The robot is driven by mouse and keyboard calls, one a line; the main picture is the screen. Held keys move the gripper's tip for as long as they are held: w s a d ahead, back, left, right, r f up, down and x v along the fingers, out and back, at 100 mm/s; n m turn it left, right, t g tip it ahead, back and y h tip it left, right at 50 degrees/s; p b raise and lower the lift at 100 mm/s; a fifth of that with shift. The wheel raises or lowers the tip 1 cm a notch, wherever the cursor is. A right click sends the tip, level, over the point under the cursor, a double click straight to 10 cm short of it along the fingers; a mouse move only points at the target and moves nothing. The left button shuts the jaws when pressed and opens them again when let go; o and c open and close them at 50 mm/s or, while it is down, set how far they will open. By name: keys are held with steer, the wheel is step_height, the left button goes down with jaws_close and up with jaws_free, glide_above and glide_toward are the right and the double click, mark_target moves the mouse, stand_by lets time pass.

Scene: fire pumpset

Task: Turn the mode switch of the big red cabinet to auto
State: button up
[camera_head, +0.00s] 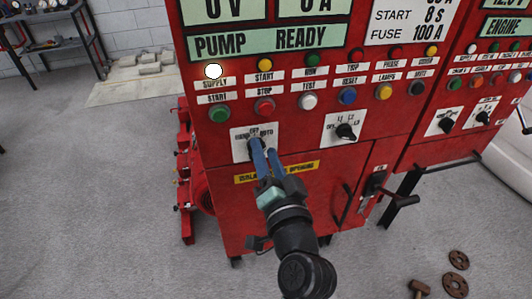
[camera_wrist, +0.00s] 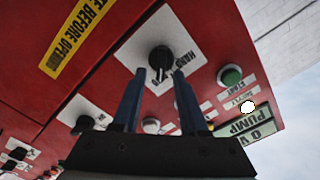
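The big red cabinet (camera_head: 222,190) fills the middle of the head view, with the mode switch, a black knob on a white HAND/OFF/AUTO plate (camera_head: 268,131), on its lower front. My gripper (camera_head: 262,147) is in front of this plate and its fingers hide much of the knob. In the wrist view the plate is turned over, and the knob (camera_wrist: 160,58) shows in the gap between the two blue fingertips of my gripper (camera_wrist: 160,75). The fingers are apart, with space on both sides of the knob. I cannot tell clearly which way the knob points or whether a finger touches it.
A second black selector (camera_head: 346,131) sits to the right on the cabinet. A row of coloured buttons (camera_head: 308,101) runs above. A yellow warning label (camera_head: 300,170) is below. A handle lever (camera_head: 395,200) sticks out at lower right. The floor to the left is open.

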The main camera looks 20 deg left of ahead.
steer(key=b+v, duration=0.3)
steer(key=v, duration=1)
steer(key=w+d+r+n+t+h+p, duration=0.2)
steer(key=w+r+t, duration=0.1)
steer(key=r, duration=0.9)
steer(key=w+d+r+n+t+h+p, duration=0.1)
steer(key=w+d+r+t+h+p, duration=0.15)
steer(key=r, duration=1.05)
steer(key=s+d+r+t+h+p, duration=0.1)
steer(key=s+r+t+h, duration=0.1)
steer(key=r, duration=0.8)
steer(key=s+d+r+t+h+p, duration=0.1)
steer(key=s+r+t+h, duration=0.2)
steer(key=r, duration=0.7)
steer(key=shift+s+d+m+t+p, duration=0.3)
steer(key=shift+s+d+t+p, duration=0.1)
steer(key=shift+s+t, duration=0.55)
